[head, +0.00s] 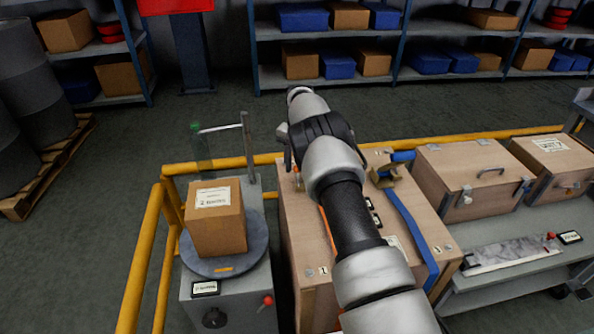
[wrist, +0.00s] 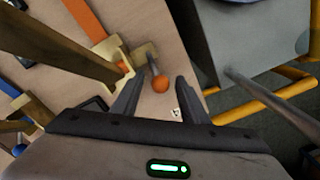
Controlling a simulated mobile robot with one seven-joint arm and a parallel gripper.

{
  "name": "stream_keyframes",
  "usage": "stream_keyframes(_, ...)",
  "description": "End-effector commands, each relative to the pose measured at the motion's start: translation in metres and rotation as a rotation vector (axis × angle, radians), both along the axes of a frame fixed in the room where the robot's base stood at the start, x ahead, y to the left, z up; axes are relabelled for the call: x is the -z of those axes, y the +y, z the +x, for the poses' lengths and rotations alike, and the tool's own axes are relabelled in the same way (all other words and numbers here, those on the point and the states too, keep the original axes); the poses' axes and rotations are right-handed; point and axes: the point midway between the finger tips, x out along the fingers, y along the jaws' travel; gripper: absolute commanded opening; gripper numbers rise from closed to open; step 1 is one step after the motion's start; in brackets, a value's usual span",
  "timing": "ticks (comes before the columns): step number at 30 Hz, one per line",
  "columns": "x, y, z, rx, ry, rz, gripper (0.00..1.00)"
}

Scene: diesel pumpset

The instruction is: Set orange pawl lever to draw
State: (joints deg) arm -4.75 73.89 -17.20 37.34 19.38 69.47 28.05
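The orange pawl lever shows in the wrist view as a grey rod with an orange ball knob (wrist: 160,85). It rises from a tan metal ratchet (wrist: 142,54) on the orange strap (wrist: 86,18). My gripper (wrist: 157,80) is open, and its two dark fingers stand apart on either side of the knob in the picture. No contact shows, and I cannot tell how far the fingertips are from the knob in depth. In the head view, my arm hides the lever; part of the orange strap (head: 326,229) shows on the wooden crate (head: 300,245).
A blue strap (head: 411,224) with its own brass ratchet (head: 384,174) crosses the same crate. A cardboard box (head: 216,222) sits on a round turntable (head: 227,265) at left. Yellow rails (head: 147,255) run around the bench. Latched wooden cases (head: 468,178) stand at right.

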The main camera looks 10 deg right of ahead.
Motion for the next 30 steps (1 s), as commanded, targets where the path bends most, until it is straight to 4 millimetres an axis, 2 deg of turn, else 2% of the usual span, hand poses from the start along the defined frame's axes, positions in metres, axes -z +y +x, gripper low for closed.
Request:
stream_keyframes(11,0.0062,0.0004,0.0004,0.0,-0.001,0.0,0.4)
stream_keyframes(18,0.0061,0.0005,0.0003,0.0,-0.001,0.0,0.01)
stream_keyframes(30,0.0019,0.0005,0.0041,0.006,-0.065,0.006,0.0)
